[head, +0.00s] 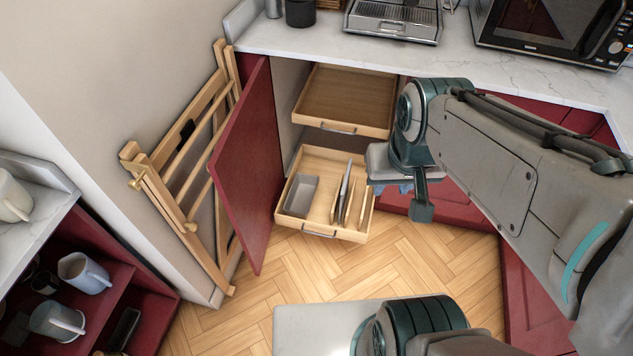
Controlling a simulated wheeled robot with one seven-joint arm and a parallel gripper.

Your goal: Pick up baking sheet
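The lower pull-out drawer (322,234) of the open cabinet holds several thin flat pieces standing on edge. The dark grey one (345,183) looks like the baking sheet, seen nearly edge-on. My gripper (419,206) is to the right of the drawer, apart from the baking sheet. One dark finger points down; the other side is hidden by the wrist, so its opening does not show. Something blue shows beneath the wrist; I cannot tell what it is.
A grey rectangular pan (299,197) and wooden boards (361,201) share the drawer. An upper drawer (343,100) is pulled out above it. The red cabinet door (249,165) stands open on the left, beside a folded wooden rack (180,185). Wooden floor (330,272) is clear in front.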

